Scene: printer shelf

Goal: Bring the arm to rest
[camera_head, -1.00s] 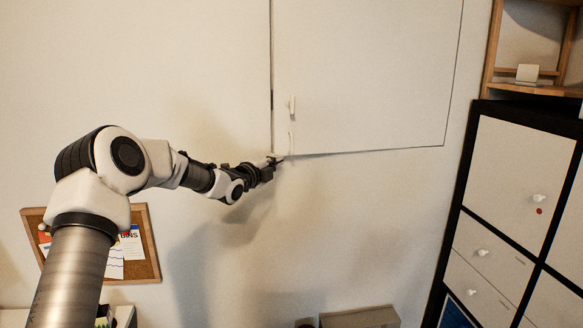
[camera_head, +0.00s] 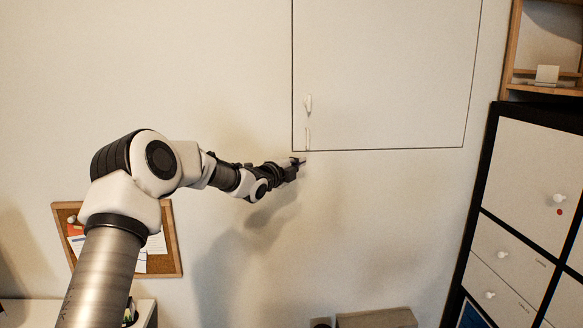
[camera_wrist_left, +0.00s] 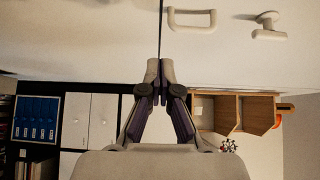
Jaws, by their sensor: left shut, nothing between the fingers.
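My left arm comes in from the lower left of the head view. Its gripper (camera_head: 299,161) is at the lower left corner of the white wall cabinet door (camera_head: 385,75), just below a small white handle (camera_head: 308,138). In the left wrist view the two fingers (camera_wrist_left: 160,70) are together with nothing between them, close to the door's dark edge line. I cannot tell whether the fingertips touch the door. The door looks flush with the wall. My right gripper is not in view.
A white latch knob (camera_head: 308,103) is on the door. A black-framed cabinet (camera_head: 530,185) with white doors stands at the right, below a wooden shelf (camera_head: 540,90). A cork board (camera_head: 170,240) hangs behind my arm. The wall between is bare.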

